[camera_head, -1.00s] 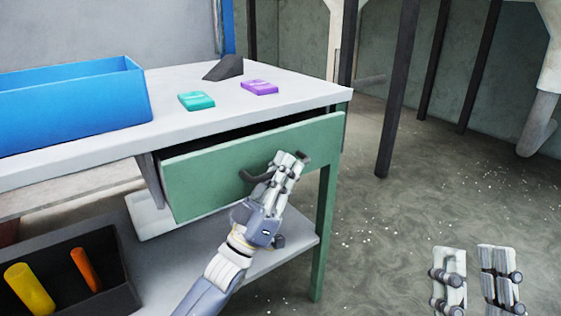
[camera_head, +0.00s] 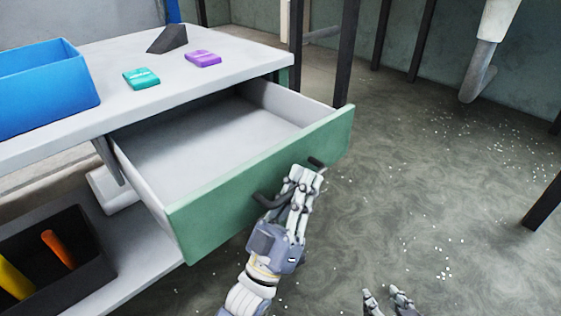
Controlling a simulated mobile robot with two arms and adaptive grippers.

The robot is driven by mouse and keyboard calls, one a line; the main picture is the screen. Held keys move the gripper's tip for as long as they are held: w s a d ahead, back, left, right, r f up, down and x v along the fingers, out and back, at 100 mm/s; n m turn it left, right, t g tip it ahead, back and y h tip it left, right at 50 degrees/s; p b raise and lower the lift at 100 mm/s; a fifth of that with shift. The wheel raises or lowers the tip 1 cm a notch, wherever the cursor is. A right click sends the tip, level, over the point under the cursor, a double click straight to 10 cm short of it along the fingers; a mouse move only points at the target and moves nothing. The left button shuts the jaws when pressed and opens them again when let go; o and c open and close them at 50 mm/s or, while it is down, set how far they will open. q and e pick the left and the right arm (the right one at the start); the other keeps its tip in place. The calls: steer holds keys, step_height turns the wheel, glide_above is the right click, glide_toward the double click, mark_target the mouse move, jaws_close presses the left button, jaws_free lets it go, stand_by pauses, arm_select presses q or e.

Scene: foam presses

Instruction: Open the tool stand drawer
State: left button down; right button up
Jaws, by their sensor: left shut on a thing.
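The green-fronted drawer (camera_head: 215,205) of the tool stand (camera_head: 110,108) is pulled well out, and its pale grey inside is empty where it shows. A dark handle (camera_head: 268,200) runs along the drawer front. My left gripper (camera_head: 305,175) is shut on the handle, covering its middle. My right gripper (camera_head: 388,302) shows only its fingertips at the bottom edge, apart from the stand. Its two fingers are spread with a gap between them and nothing is in it.
On the stand's top are a blue bin (camera_head: 45,88), a teal box (camera_head: 141,78), a purple box (camera_head: 203,58) and a dark wedge (camera_head: 168,39). A dark crate (camera_head: 88,255) with yellow and orange tools sits on the lower shelf.

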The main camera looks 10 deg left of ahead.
arm_select(q)
steer(key=s+d+p, duration=0.1)
steer(key=s+d, duration=0.3)
steer(key=d, duration=0.1)
steer(key=shift+s+d, duration=0.2)
steer(key=shift+d, duration=0.1)
arm_select(e)
steer(key=s+d+f+g+h, duration=0.1)
steer(key=s+d+f+g, duration=0.1)
steer(key=s, duration=0.4)
step_height(320, 180, down, 2)
steer(key=shift+s+d+f+g, duration=0.15)
steer(key=shift+s+g, duration=0.1)
steer(key=shift+g, duration=0.65)
arm_select(q)
steer(key=shift+f, duration=0.1)
steer(key=c, duration=1.9)
jaws_free()
steer(key=v, duration=1.2)
